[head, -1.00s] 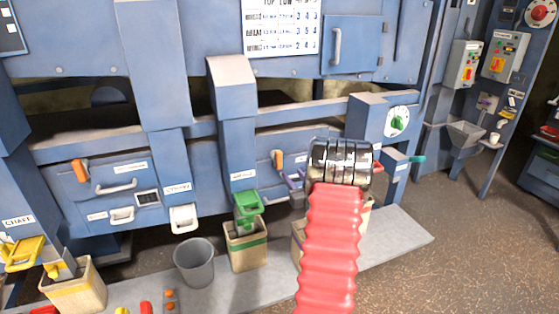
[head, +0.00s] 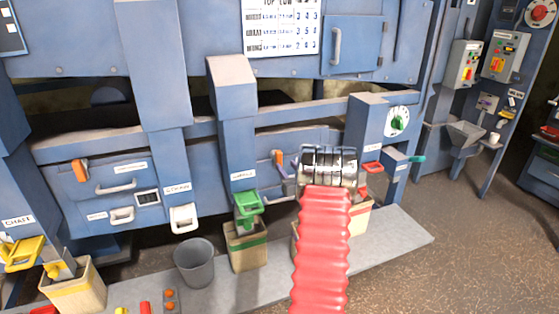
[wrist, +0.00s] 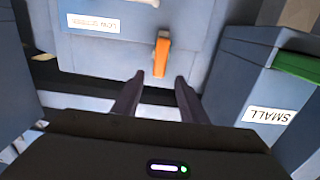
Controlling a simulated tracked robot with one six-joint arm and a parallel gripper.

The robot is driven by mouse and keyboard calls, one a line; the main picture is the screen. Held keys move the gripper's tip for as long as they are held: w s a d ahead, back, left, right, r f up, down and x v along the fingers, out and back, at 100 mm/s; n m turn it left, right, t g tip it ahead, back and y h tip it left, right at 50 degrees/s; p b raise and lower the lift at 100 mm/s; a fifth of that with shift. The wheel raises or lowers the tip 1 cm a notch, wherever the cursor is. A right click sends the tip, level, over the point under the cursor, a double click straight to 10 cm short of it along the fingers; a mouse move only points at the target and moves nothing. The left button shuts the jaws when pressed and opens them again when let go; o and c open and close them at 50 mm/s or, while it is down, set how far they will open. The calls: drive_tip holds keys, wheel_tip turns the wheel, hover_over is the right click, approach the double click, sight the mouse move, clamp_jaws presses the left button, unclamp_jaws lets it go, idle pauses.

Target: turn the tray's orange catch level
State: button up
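The orange catch (wrist: 162,55) shows just beyond my fingertips in the wrist view, which is upside down. It stands close to upright on the blue-grey front of the tray (wrist: 110,55), whose label is hard to read. In the head view the same catch (head: 279,158) shows just left of my wrist, and much of this tray's front is hidden by my arm. My gripper (wrist: 159,77) is open, with its two dark fingers apart and nothing between them. The catch lines up with the gap between the fingers. They look short of it, and I see no contact.
A post with the SMALL label (wrist: 268,115) and a green handle (head: 248,203) stands close beside the tray. Another tray with an orange catch (head: 80,171) is further left. A red handle (head: 372,168) is to the right. A grey bucket (head: 194,263) stands below.

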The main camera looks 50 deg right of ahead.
sight(279, 158)
drive_tip(key=shift+x, duration=3.85)
drive_tip(key=shift+c, duration=0.4)
clamp_jaws()
drive_tip(key=shift+a, duration=0.2)
drive_tip(key=shift+d, duration=0.1)
